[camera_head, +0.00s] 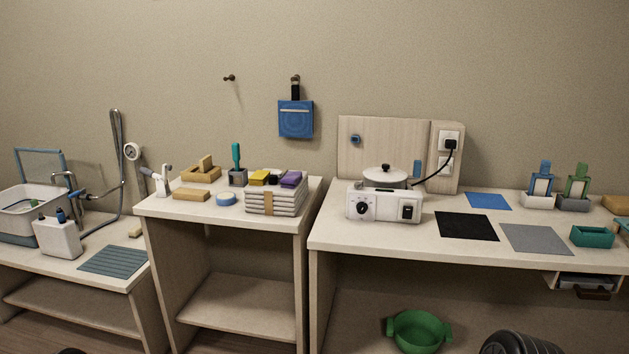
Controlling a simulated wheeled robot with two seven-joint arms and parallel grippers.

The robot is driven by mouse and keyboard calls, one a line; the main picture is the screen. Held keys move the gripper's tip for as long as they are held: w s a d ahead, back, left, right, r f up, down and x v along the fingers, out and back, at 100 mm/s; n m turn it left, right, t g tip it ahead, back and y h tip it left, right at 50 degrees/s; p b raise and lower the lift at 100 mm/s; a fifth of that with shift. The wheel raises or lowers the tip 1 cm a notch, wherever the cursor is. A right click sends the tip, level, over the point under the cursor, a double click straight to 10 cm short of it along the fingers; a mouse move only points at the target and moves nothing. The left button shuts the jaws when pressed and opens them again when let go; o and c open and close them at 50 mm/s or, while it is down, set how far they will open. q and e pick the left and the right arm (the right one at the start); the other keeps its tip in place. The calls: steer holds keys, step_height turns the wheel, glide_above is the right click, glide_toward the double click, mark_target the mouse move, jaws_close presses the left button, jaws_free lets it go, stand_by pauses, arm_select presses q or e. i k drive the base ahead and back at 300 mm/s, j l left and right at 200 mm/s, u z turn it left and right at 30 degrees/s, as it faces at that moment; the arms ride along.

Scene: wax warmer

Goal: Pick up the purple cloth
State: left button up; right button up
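The purple cloth (291,179) is a small folded or rolled piece. It lies on top of a stack of folded grey-white towels (273,203) with a tan band, at the front right of the middle table. A yellow item (259,178) and a dark item (277,177) lie beside it on the same stack. Neither of my grippers shows in this view. Dark rounded parts at the bottom edge, likely of my arms, show no fingers.
The middle table (165,211) also holds a blue roll (226,199), wooden blocks (191,195) and a brush in a grey holder (237,177). A gap separates it from the right table, with its white warmer (384,204). A sink basin (27,210) is at left.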

mark_target(291, 180)
steer(key=i+j+z, duration=0.25)
steer(key=z, duration=0.15)
steer(key=i+j+z, duration=0.75)
steer(key=j, duration=0.15)
steer(key=k, duration=0.1)
